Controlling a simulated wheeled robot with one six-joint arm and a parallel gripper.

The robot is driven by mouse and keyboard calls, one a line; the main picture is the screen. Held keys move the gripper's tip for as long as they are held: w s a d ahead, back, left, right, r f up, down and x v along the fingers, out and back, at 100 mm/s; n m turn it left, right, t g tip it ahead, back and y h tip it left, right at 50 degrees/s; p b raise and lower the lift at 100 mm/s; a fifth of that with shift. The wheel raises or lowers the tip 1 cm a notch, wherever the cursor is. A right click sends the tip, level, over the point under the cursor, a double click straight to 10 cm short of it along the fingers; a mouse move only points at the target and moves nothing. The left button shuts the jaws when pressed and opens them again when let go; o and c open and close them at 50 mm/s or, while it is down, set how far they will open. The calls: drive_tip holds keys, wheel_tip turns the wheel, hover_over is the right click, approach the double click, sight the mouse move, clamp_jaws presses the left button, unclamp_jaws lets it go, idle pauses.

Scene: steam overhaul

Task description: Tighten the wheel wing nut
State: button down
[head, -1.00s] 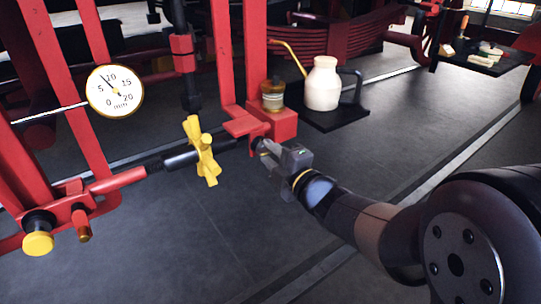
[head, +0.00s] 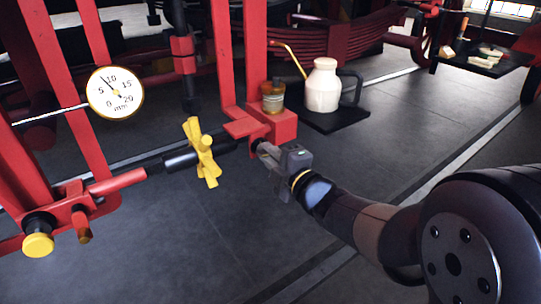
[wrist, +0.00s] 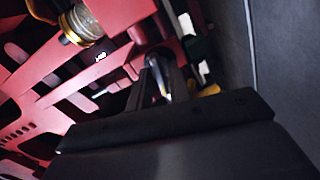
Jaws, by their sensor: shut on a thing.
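My gripper (head: 264,150) reaches in from the right, its fingertips at the front underside of a red block (head: 284,124) on the red frame. It is shut on a small part there, which I take to be the wing nut. The fingers mostly hide it; in the wrist view a small bright metallic piece (wrist: 158,74) shows between the two fingers. A yellow winged handle (head: 203,152) sits on a dark rod just left of my gripper, apart from it.
A dial gauge (head: 115,93) stands at the left. A yellow knob (head: 38,244) is at lower left. A brass-and-glass cup (head: 273,96) sits on the red block. A cream oil can (head: 323,86) stands on a black tray (head: 335,120) behind my gripper. The floor in front is clear.

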drive_tip(key=m+p, duration=0.1)
drive_tip(key=m, duration=0.6)
drive_tip(key=m+p, duration=0.1)
drive_tip(key=m, duration=0.2)
drive_tip(key=shift+m, duration=0.3)
drive_tip(key=shift+m+p, duration=0.8)
drive_tip(key=shift+m, duration=1.1)
drive_tip(key=c, duration=1.6)
unclamp_jaws()
drive_tip(key=shift+o, duration=0.2)
